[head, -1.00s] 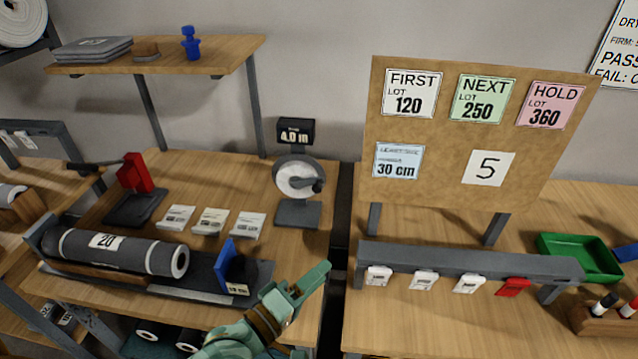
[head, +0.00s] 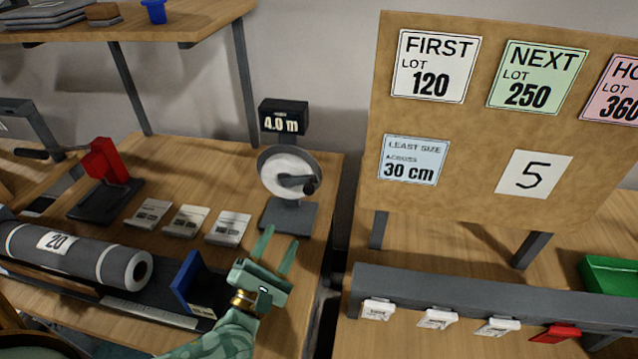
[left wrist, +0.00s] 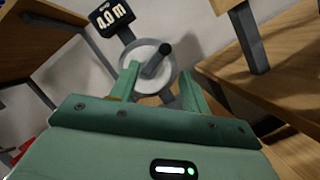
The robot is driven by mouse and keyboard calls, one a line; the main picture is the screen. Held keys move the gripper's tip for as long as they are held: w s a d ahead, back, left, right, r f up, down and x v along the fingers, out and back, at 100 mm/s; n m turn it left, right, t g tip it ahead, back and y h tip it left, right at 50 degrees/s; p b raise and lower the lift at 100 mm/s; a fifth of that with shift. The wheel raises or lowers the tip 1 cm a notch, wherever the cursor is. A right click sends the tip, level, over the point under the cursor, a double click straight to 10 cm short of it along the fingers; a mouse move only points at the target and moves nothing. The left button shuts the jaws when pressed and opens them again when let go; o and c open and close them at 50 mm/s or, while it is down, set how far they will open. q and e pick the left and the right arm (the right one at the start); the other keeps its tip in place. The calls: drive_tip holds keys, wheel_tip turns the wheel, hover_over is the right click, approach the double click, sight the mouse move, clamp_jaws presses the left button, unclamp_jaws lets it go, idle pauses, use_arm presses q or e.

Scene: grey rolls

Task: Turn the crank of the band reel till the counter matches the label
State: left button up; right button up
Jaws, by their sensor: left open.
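The band reel (head: 284,168) stands at the back right of the left table, a pale disc in a grey rim on a grey base. Its dark crank handle (head: 308,186) sticks out from the disc toward the right. The counter (head: 283,119) above it reads 4.0 m. My left gripper (head: 276,247) is open and empty, in front of and below the reel, fingers pointing at it. In the left wrist view, the crank handle (left wrist: 157,60) shows just beyond and between the open fingers (left wrist: 160,82), apart from them. My right gripper is not in view.
A grey roll marked 20 (head: 75,252) lies at the left front, with a blue upright plate (head: 188,281) by its end. Several label stacks (head: 186,221) lie left of the reel. A board (head: 480,130) with cards, one showing 5 (head: 534,175), stands right.

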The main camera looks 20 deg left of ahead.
sight(307, 193)
use_arm(q)
drive_tip(key=x, duration=0.5)
drive_tip(key=f+x, duration=0.1)
drive_tip(key=x, duration=0.5)
drive_tip(key=f+b+x, duration=0.1)
drive_tip(key=x, duration=0.5)
drive_tip(key=shift+w, duration=0.25)
clamp_jaws()
